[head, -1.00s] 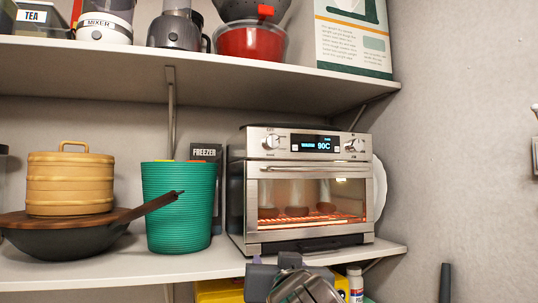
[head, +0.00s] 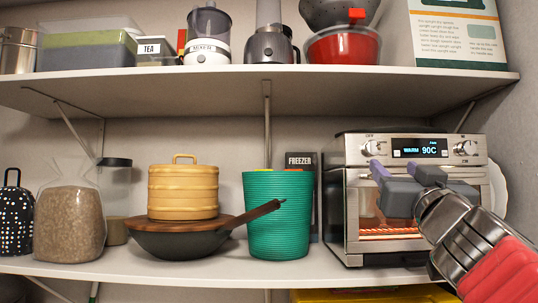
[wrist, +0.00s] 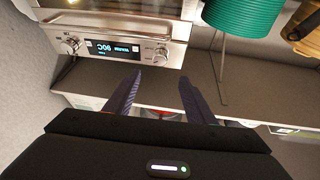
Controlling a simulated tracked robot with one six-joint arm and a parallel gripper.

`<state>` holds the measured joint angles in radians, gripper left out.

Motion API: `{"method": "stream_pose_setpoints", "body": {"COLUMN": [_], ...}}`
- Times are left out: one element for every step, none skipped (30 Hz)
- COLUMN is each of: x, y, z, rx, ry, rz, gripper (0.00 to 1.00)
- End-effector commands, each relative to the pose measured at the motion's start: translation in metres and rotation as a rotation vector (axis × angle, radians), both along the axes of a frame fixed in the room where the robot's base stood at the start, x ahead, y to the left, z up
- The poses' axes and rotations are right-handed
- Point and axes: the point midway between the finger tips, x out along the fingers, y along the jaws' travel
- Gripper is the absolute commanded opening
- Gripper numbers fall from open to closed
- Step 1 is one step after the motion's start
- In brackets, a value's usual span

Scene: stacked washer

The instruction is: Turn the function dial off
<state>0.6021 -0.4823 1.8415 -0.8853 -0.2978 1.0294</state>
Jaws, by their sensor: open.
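The toaster oven (head: 345,215) stands at the right end of the middle shelf. Its top panel has a lit display (head: 420,148) reading WARM 90C, with a silver left dial (head: 373,147) and right dial (head: 466,147) either side. The dial labels are too small to read surely. My gripper (head: 405,172) is open and empty in front of the oven, just below the panel. The wrist view is upside down; there the left dial (wrist: 161,55) lies just beyond and between my fingertips (wrist: 160,77), apart from them. The right dial (wrist: 71,45) is clear of my fingers.
A green ribbed bin (head: 278,220) and a dark FREEZER box (head: 300,160) stand left of the oven. A wok (head: 180,245) with a steamer (head: 183,190) is farther left. The upper shelf (head: 270,78) runs above the oven. A wall is at right.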

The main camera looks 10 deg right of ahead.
Motion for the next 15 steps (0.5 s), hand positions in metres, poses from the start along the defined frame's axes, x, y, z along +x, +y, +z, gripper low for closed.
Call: {"method": "stream_pose_setpoints", "body": {"x": [0.003, 0.005, 0.008, 0.010, 0.013, 0.016, 0.019, 0.022, 0.026, 0.029, 0.031, 0.035, 0.038, 0.041, 0.045], "y": [-0.001, -0.002, -0.003, -0.004, -0.004, -0.006, -0.007, -0.008, -0.010, -0.011, -0.012, -0.013, -0.015, -0.016, -0.017], "z": [0.001, 0.002, 0.003, 0.004, 0.005, 0.006, 0.008, 0.009, 0.010, 0.012, 0.013, 0.015, 0.016, 0.017, 0.019], "rx": [0.000, 0.001, 0.001, 0.002, 0.003, 0.002, 0.002, 0.001, 0.002, 0.002, 0.003, 0.002, 0.002, 0.002, 0.001], "ry": [0.001, 0.001, 0.001, 0.000, 0.000, 0.000, 0.000, 0.001, 0.002, 0.002, 0.001, 0.000, 0.000, 0.001, 0.001], "rz": [0.000, 0.000, 0.001, 0.002, 0.002, 0.002, 0.002, 0.001, 0.001, 0.001, 0.000, 0.000, 0.000, 0.000, 0.000], "gripper": [0.50, 0.50, 0.50, 0.50, 0.50, 0.50, 0.50, 0.50, 0.50, 0.50, 0.50, 0.50, 0.50, 0.50, 0.50]}}
